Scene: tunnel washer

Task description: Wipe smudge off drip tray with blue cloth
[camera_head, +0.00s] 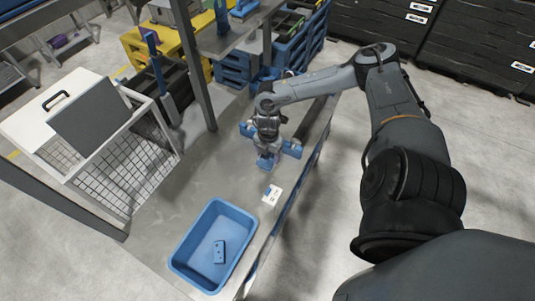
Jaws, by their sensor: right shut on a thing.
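My right arm comes in from the right, and its gripper (267,152) points down over the grey metal surface. It is shut on a small blue piece that looks like the blue cloth (266,163), at or just above the surface. A longer blue piece (291,148) shows on both sides behind the gripper; I cannot tell what it is. The grey surface (215,170) may be the drip tray, but I cannot tell for certain. I cannot make out a smudge; the gripper may hide it. My left gripper is not in view.
A blue bin (185,262) with a small blue object (219,251) inside stands at the near end. A white card (272,195) lies between bin and gripper. A white wire-mesh cage (120,172) stands left. A grey post (198,80) and raised shelf (225,42) are behind.

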